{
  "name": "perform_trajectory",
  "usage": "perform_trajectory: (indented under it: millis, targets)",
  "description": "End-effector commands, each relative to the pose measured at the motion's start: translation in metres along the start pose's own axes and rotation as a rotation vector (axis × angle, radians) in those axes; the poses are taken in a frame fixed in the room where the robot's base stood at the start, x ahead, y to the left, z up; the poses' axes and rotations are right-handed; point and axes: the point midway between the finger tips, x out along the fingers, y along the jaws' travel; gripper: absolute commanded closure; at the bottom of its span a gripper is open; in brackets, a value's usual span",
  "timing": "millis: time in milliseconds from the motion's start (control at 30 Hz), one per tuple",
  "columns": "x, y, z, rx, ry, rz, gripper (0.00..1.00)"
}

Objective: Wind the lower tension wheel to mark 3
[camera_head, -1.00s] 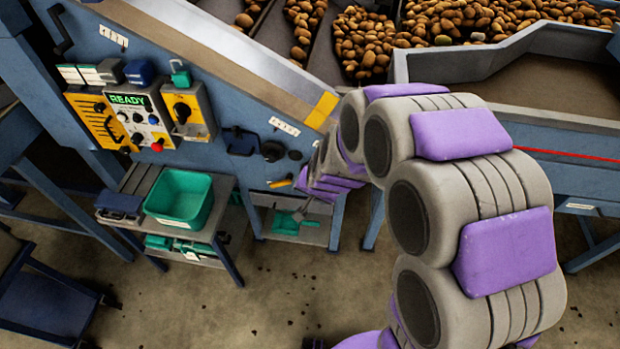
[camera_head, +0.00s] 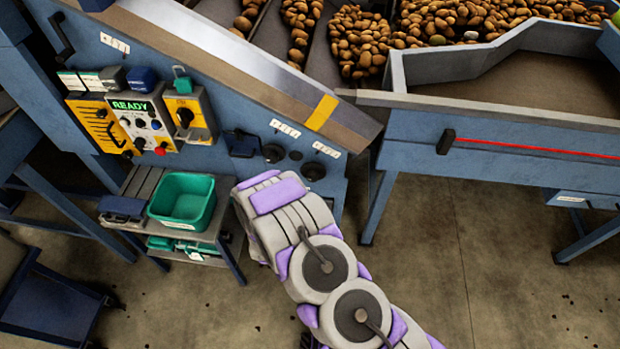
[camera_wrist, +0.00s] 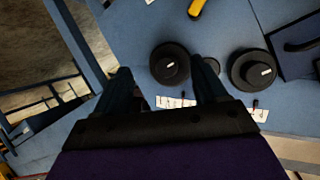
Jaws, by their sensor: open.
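Two black wheels are on the blue panel under the sloped chute. The wheel lower on the slope (camera_head: 313,171) also shows in the wrist view (camera_wrist: 169,60); the other wheel (camera_head: 273,153) shows there on the right (camera_wrist: 250,70). Each has a white mark on its face and a white scale label beside it, with a small red pointer; the numbers are too small to read. My gripper (camera_wrist: 166,72) is open in the wrist view, with the lower wheel showing between its two fingers. I cannot tell whether they touch it. In the head view my arm hides the gripper.
Left of the wheels are a dark box (camera_head: 243,143) and a control panel reading READY (camera_head: 130,105). A green bin (camera_head: 183,200) stands on a small cart. A yellow handle (camera_wrist: 197,8) is near the wheels. The floor at the right is open.

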Motion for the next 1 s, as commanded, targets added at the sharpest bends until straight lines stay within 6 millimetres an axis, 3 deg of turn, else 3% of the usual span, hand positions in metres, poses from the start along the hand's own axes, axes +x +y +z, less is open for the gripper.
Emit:
perform_trajectory:
  millis: [300, 633, 767, 1000]
  targets:
    - [-0.017, 0.038, 0.014, -0.128, 0.286, -0.106, 0.29]
    - [-0.034, 0.048, 0.010, -0.196, 0.434, -0.202, 0.29]
    - [-0.028, 0.047, 0.007, -0.196, 0.439, -0.203, 0.29]
    - [0.000, 0.041, -0.005, -0.195, 0.437, -0.198, 0.29]
